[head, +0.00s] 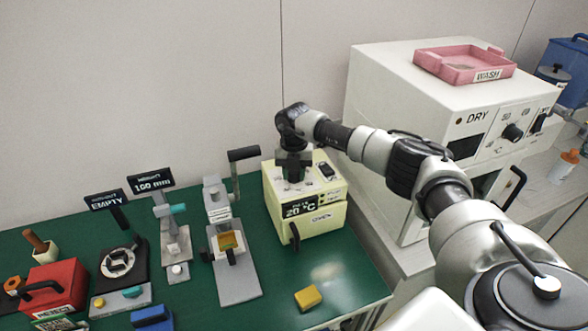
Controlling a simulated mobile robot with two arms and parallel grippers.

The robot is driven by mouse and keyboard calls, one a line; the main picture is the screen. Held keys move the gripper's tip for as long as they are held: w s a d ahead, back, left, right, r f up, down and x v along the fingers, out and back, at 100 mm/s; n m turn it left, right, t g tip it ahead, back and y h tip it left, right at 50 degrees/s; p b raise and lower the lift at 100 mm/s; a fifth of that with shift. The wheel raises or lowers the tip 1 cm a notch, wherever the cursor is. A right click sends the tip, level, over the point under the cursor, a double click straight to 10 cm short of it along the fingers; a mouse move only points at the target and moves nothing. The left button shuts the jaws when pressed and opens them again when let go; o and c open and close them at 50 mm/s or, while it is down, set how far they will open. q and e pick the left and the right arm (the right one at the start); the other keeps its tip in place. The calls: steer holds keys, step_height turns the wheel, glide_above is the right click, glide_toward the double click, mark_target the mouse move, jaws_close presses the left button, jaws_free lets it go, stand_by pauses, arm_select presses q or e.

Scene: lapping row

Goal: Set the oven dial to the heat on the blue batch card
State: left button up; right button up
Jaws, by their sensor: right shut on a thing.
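The small cream oven (321,223) stands at the back right of the green bench, labelled OVEN. Its display (299,207) reads 20 °C. My right gripper (294,172) points down at the oven's sloping top panel and is shut on the oven dial, which is mostly hidden by the fingers. The numbers around the dial cannot be read. I cannot make out a blue batch card. My left gripper is not in view.
A large white DRY cabinet (400,100) with a pink WASH tray (430,62) stands right. A grey press (233,270), a red REJECT box (58,284), a blue block (152,317) and a yellow block (308,298) are on the green bench (350,285).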

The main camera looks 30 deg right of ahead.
steer(key=m+p, duration=0.1)
steer(key=m, duration=0.2)
steer(key=m+p, duration=0.1)
steer(key=m, duration=0.2)
steer(key=shift+w+r, duration=0.1)
steer(key=shift+r, duration=0.1)
steer(key=shift+m, duration=0.4)
steer(key=o, duration=0.9)
steer(key=shift+f, duration=0.1)
step_height(320, 180, up, 11)
steer(key=shift+f+b, duration=0.1)
steer(key=shift+b, duration=0.95)
steer(key=shift+f, duration=0.1)
